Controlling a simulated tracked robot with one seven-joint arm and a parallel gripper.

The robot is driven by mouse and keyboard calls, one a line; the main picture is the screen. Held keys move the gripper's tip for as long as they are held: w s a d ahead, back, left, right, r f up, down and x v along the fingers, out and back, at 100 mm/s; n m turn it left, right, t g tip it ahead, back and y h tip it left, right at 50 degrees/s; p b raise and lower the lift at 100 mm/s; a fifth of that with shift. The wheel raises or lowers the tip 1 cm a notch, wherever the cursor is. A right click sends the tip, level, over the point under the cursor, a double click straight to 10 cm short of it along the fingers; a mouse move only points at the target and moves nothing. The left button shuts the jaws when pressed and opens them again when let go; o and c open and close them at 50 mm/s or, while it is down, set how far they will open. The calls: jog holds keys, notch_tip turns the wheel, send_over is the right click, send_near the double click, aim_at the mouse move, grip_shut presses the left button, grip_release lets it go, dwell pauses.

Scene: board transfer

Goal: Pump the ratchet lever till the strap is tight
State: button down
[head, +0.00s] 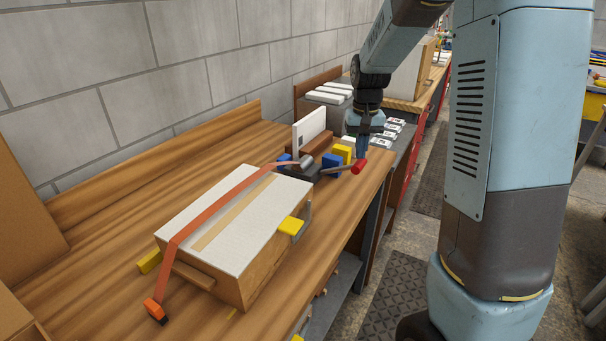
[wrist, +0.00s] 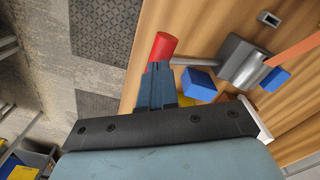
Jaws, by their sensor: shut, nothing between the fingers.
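The ratchet (head: 300,168) is a grey drum and housing on the bench; it also shows in the wrist view (wrist: 245,62). Its thin grey lever (head: 335,169) sticks out to the right, low and close to level, and ends in a red grip (head: 359,167), also in the wrist view (wrist: 162,46). The orange strap (head: 205,213) runs from the ratchet over the white-topped box (head: 240,203) to an orange-and-black end piece (head: 155,310). My gripper (head: 361,155) is shut and empty, with its fingertips (wrist: 158,70) right at the red grip. I cannot tell whether they touch.
Blue blocks (head: 331,163) and yellow blocks (head: 342,152) sit close by the lever. A white upright panel (head: 309,131) stands behind the ratchet. A yellow-topped clamp (head: 291,226) is at the box's right side. The wooden bench (head: 110,210) is clear left of the box.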

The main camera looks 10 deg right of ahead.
jog(key=shift+f, duration=3.45)
jog(key=shift+r, duration=5.55)
notch_tip(320, 180, up, 3)
jog(key=m, duration=0.6)
send_over(358, 170)
jog(key=w+d, duration=0.1)
jog(key=w, duration=0.2)
jog(key=shift+f, duration=3.4)
jog(key=shift+d, duration=0.1)
